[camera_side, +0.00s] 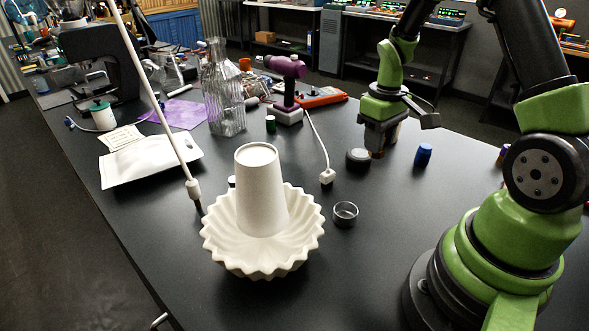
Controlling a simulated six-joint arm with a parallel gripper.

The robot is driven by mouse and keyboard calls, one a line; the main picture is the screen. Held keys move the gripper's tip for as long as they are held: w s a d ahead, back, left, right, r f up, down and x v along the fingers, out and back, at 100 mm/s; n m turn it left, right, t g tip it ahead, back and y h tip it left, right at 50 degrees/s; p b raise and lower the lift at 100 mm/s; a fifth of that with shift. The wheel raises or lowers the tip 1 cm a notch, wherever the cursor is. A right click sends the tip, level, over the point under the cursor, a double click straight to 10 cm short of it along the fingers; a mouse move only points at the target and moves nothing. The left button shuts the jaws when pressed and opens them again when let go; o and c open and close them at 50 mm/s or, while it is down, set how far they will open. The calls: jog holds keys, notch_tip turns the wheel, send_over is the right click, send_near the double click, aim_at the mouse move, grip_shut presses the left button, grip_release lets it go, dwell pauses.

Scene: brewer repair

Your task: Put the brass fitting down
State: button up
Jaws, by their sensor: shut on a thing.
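My gripper (378,146) hangs low over the black table (400,215), right of the middle of the side view. It points down and is shut on a small brownish thing, which looks like the brass fitting (377,154). Only its lower end shows below the fingers; the rest is hidden by them. It is at or very near the table top; I cannot tell whether it touches.
A black round knob (358,158) sits just left of my gripper, and a blue cylinder (424,154) stands right of it.

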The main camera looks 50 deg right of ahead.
jog(key=w+a+n, duration=0.1)
jog(key=w+a, duration=0.3)
jog(key=w, duration=0.6)
jog(key=w+a+n, duration=0.1)
jog(key=w+a, duration=0.2)
jog(key=w, duration=0.6)
notch_tip(320, 180, down, 10)
jog(key=shift+r, duration=0.2)
jog(key=shift+f, duration=0.1)
jog(key=o, duration=0.9)
jog(key=shift+o, duration=0.2)
